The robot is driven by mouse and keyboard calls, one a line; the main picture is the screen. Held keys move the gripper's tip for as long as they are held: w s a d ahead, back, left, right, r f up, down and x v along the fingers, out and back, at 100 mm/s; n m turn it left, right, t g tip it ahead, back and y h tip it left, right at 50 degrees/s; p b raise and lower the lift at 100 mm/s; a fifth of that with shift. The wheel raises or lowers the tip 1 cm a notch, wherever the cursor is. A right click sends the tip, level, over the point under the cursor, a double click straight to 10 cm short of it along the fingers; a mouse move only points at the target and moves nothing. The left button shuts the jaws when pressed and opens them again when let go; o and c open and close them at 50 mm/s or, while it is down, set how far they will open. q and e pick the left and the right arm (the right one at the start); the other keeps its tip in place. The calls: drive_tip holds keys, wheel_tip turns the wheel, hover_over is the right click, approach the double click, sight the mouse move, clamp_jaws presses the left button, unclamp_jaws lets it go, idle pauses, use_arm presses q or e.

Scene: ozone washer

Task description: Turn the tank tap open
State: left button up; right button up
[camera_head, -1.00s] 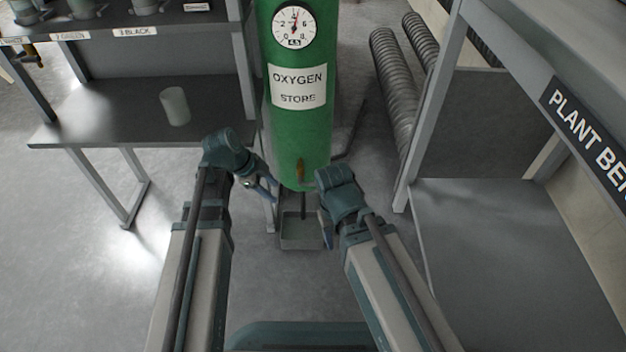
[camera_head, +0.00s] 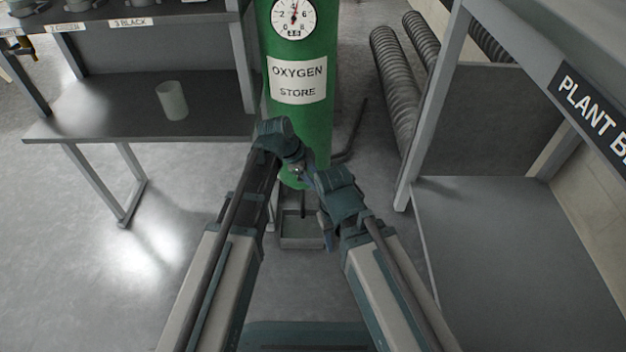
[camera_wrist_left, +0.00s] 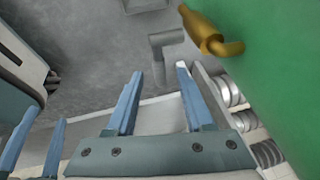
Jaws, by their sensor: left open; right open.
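The green tank (camera_head: 315,130), labelled OXYGEN STORE, stands upright ahead. Its brass tap (camera_wrist_left: 205,30) shows at the upper right of the left wrist view, with a bent end against the green wall. In the head view the tap is hidden behind my left arm. My left gripper (camera_head: 308,178) is in front of the tank's lower part. In the left wrist view its blue fingers (camera_wrist_left: 158,72) are apart and empty, with the tap beyond their tips and to the right, not between them. My right gripper (camera_head: 325,232) is open, low and close by on the right; its jaw gap is hard to see.
A grey tray (camera_head: 301,242) sits on the floor below the tank. A bench with a pale cup (camera_head: 172,101) stands at the left. The plant bench (camera_head: 520,250) is at the right, with coiled ducts (camera_head: 392,85) behind it. Both arms are close together.

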idle(0.3)
use_arm(q)
clamp_jaws()
drive_tip(key=shift+f, duration=0.1)
idle(1.2)
